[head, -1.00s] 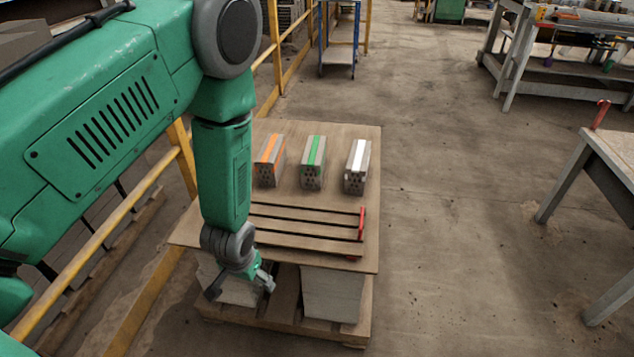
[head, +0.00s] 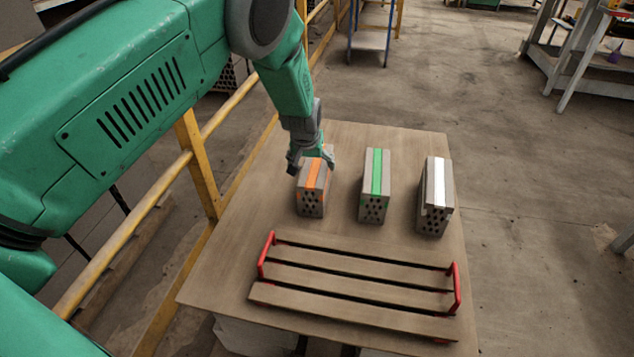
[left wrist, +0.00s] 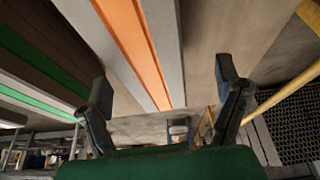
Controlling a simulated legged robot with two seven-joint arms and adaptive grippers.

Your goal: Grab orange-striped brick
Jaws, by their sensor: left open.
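The orange-striped brick (head: 312,192) stands on the board at the left of a row of three hollow bricks. The green-striped brick (head: 374,187) and the white-striped brick (head: 436,197) stand to its right. My left gripper (head: 312,165) is open at the upper end of the orange-striped brick. In the left wrist view the orange stripe (left wrist: 140,45) runs between the two spread fingers (left wrist: 165,95). I cannot tell whether either finger touches the brick. My right gripper is not in view.
A slatted wooden tray (head: 350,290) with red handles lies in front of the bricks on the wooden board (head: 225,255). A yellow railing (head: 205,165) runs along the left side. A workbench (head: 575,70) stands at the far right, with open floor before it.

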